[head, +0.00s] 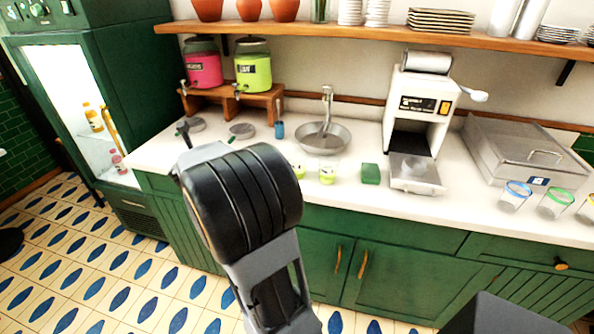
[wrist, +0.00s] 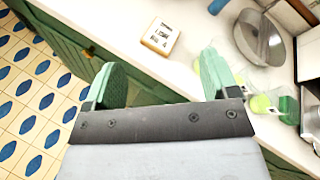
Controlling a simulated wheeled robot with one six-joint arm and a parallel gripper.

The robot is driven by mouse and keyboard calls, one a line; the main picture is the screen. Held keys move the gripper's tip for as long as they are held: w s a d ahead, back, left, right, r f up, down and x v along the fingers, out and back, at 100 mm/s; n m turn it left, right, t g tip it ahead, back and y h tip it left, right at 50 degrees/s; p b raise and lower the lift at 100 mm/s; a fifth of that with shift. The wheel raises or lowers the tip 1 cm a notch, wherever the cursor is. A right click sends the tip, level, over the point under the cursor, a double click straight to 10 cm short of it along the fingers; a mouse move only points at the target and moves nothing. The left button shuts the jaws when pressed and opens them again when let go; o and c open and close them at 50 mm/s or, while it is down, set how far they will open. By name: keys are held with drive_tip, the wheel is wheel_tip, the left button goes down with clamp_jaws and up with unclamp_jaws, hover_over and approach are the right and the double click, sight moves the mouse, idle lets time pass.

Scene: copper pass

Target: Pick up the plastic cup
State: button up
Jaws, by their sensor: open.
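Two clear cups with lime-green contents stand on the white counter; the right one (head: 328,173) is fully visible, the left one (head: 299,169) is partly behind my arm. In the wrist view, a clear cup with green in it (wrist: 262,103) is just right of my right finger. Clear cups with blue (head: 515,197), green (head: 555,204) and orange rims stand at the counter's right. I cannot tell which cup is the task's. My gripper (wrist: 160,78) is open and empty over the counter's front edge; my arm hides it in the head view.
A metal basin (head: 322,137), a green block (head: 370,173) and a white ice machine (head: 418,115) are near the cups. A small pale printed block (wrist: 160,36) lies beyond my fingers. Drink dispensers (head: 253,68) stand at the back. Green cabinets (head: 400,270) drop below the counter.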

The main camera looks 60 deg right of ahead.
drive_tip(key=s+d+f+m+g+h, duration=0.3)
drive_tip(key=s+d+f+m+g, duration=0.2)
drive_tip(key=d+m+g, duration=0.4)
drive_tip(key=m+g, duration=0.3)
drive_tip(key=m, duration=0.6)
approach(298, 165)
drive_tip(key=shift+y, duration=0.4)
drive_tip(key=d+f, duration=0.1)
drive_tip(key=w+d+f, duration=0.1)
drive_tip(key=d+f, duration=0.1)
drive_tip(key=w+d+f, duration=0.1)
drive_tip(key=d, duration=0.1)
drive_tip(key=shift+d+f, duration=0.25)
drive_tip(key=shift+f, duration=0.15)
drive_tip(key=shift+p+x, duration=1.15)
drive_tip(key=shift+x, duration=1.9)
drive_tip(key=c, duration=0.6)
